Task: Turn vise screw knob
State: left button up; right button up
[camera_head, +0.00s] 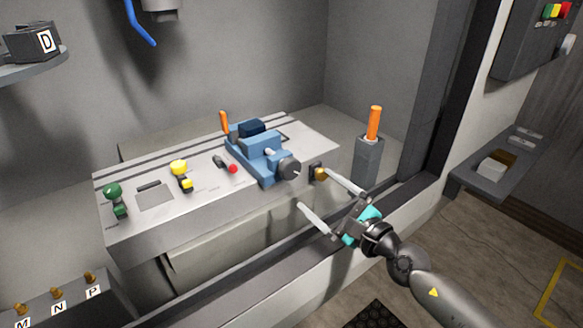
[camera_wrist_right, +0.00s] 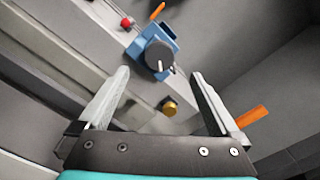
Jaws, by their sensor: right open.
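The blue vise (camera_head: 260,150) sits on the grey bench, and its dark round screw knob (camera_head: 290,168) faces the front right. The knob also shows in the right wrist view (camera_wrist_right: 159,56), with a pale mark on its face, ahead of and between the fingertips. My right gripper (camera_head: 322,202) is open and empty, in front of the knob and apart from it. Its two fingers (camera_wrist_right: 158,82) spread wide in the wrist view. My left gripper is in neither view.
A brass knob (camera_head: 319,174) sticks out of the bench front beside the vise knob. An orange handle (camera_head: 374,124) stands on a grey post (camera_head: 368,160) at right. Red, yellow and green knobs line the bench top (camera_head: 130,232). The booth's front sill (camera_head: 255,290) lies below my right gripper.

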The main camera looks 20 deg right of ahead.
aim_at(292, 170)
jog(key=x, duration=1)
jog(key=shift+w+a+b, duration=0.1)
jog(key=shift+w+b, duration=0.15)
jog(key=shift+b, duration=0.15)
jog(key=c, duration=1.4)
